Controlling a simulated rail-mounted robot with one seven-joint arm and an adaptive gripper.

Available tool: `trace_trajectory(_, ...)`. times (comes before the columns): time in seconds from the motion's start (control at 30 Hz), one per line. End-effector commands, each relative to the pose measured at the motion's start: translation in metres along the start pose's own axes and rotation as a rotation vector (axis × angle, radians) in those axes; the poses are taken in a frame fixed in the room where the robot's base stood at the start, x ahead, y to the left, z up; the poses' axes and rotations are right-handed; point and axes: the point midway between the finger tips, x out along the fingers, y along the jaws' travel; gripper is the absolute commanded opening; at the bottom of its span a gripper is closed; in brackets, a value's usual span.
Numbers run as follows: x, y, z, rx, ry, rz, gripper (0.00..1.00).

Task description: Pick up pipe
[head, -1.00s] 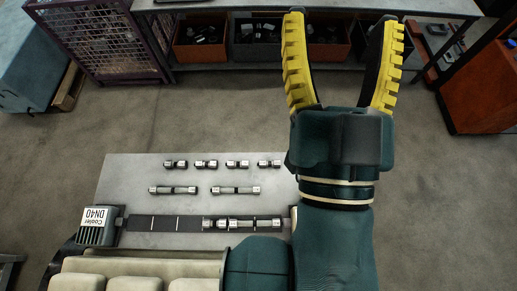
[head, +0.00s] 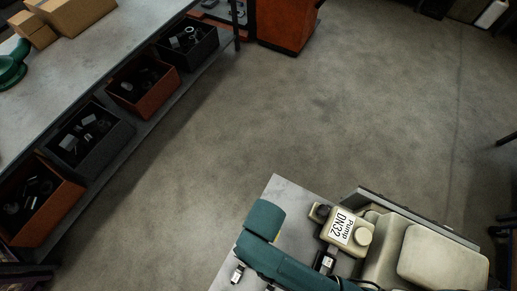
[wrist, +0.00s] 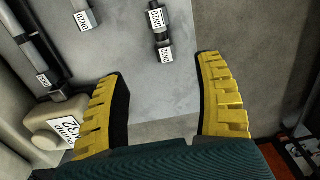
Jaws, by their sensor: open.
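Several pipe pieces lie on a grey plate (wrist: 195,20) in the wrist view. A long dark pipe (wrist: 38,45) runs along the far left. I cannot tell which one the task means. My gripper (wrist: 162,68) is open and empty, its yellow ribbed fingers wide apart over the plate edge.
A cream pump labelled DN32 (head: 345,228) stands by the plate, also at lower left in the wrist view (wrist: 50,128). Shelf bins of parts (head: 90,135) line the left of the head view. Open floor (head: 330,105) lies between.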

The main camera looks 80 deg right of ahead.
Motion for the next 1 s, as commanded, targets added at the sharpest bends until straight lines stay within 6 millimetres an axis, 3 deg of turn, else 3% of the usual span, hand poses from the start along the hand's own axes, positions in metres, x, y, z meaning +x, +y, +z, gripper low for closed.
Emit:
trace_trajectory(0.1, 0.018, 0.009, -0.001, 0.03, -0.001, 0.032, 0.7)
trace_trajectory(0.5, 0.106, 0.008, -0.001, 0.025, -0.001, 0.024, 0.7)
trace_trajectory(1.0, 0.167, 0.002, -0.012, 0.023, -0.001, 0.021, 0.7)
